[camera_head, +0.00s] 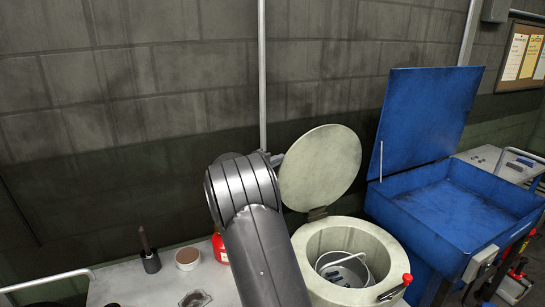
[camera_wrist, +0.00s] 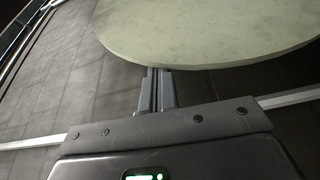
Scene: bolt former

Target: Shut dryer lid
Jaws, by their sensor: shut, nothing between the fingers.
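The dryer (camera_head: 303,255) is a pale round drum with an open top. Its round pale lid (camera_head: 322,165) stands raised on a hinge at the drum's back. In the wrist view the lid (camera_wrist: 205,30) fills the top, just past my fingers. My gripper (camera_wrist: 159,72) is shut and empty, with its fingertips at the lid's lower edge in that view; I cannot tell whether they touch it. In the head view my arm hides most of the gripper, which is by the lid's left edge. A wire-handled basket (camera_head: 345,270) sits inside the drum.
A blue cabinet (camera_head: 440,205) with its lid up stands right of the dryer. A bench (camera_head: 130,285) on the left holds a brown pot (camera_head: 187,259), a dark holder (camera_head: 150,262) and a red container (camera_head: 220,247). A block wall (camera_head: 130,110) with a vertical pipe (camera_head: 262,75) is behind.

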